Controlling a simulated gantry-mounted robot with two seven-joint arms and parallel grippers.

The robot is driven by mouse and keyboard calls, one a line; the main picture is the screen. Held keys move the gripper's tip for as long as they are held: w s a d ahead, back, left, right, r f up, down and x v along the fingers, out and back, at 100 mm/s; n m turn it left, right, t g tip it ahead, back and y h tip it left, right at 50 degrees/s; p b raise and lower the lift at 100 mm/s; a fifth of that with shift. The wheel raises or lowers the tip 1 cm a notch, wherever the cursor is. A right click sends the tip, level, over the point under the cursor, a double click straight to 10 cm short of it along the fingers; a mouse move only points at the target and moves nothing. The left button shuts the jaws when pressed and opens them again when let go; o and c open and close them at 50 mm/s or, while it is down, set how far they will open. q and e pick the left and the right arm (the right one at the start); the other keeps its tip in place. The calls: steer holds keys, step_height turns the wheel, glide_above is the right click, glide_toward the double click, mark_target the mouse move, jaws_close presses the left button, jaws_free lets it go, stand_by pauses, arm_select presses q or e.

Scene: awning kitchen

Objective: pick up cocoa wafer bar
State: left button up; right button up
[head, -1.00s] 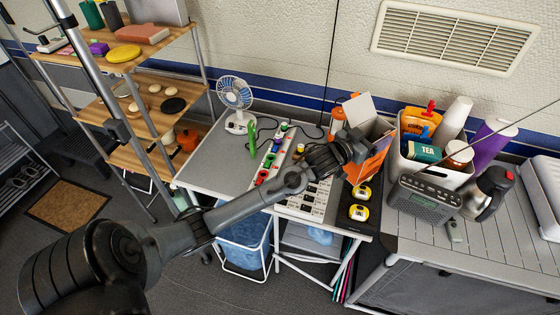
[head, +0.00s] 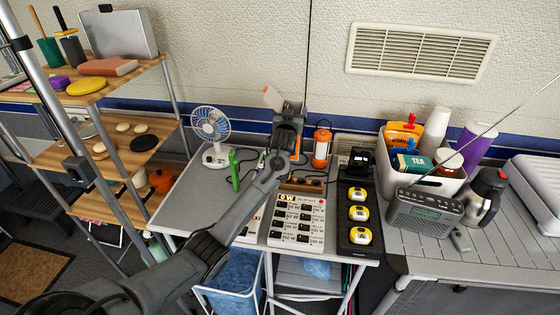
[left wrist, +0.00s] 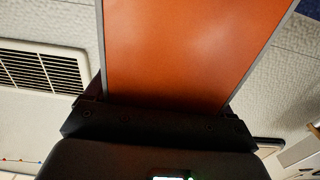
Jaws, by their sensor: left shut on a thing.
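My left gripper (head: 290,112) is raised above the back of the grey worktable, near the wall. It is shut on an orange, flat-sided thing with pale grey edges (left wrist: 185,50), which fills the upper middle of the left wrist view. In the head view my gripper hides most of it; a small pale and orange piece (head: 272,98) shows to the left of the gripper. No label is readable, so I cannot tell whether it is the cocoa wafer bar. My right gripper is not in view.
A small fan (head: 212,135) stands left of my arm. An orange lantern (head: 321,148) stands to the right, beside a black tray with yellow items (head: 358,225).

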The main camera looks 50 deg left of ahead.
arm_select(q)
step_height(320, 180, down, 9)
steer(key=shift+r+b, duration=0.1)
steer(key=shift+b, duration=0.9)
steer(key=shift+w, duration=0.1)
steer(key=shift+f, duration=0.25)
